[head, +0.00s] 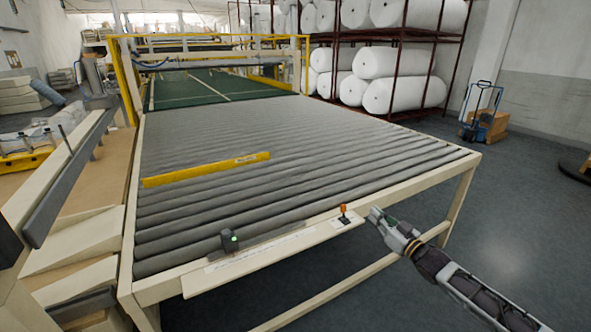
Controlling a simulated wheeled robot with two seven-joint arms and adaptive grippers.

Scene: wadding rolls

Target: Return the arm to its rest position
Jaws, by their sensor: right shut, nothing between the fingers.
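My right arm comes in from the lower right of the head view. Its gripper (376,216) is shut and empty, just off the front edge of the roller table (315,150). It is a little right of a small lever with an orange top (343,210) on the front panel (262,258); I see a small gap between them. A dark box with a green light (230,240) sits further left on the panel. My left gripper is out of view.
A yellow bar (207,170) lies across the rollers. A green belt (215,88) runs behind them. White rolls (390,62) lie on a rack (462,45) at the back. A blue hand truck (480,108) stands at the right.

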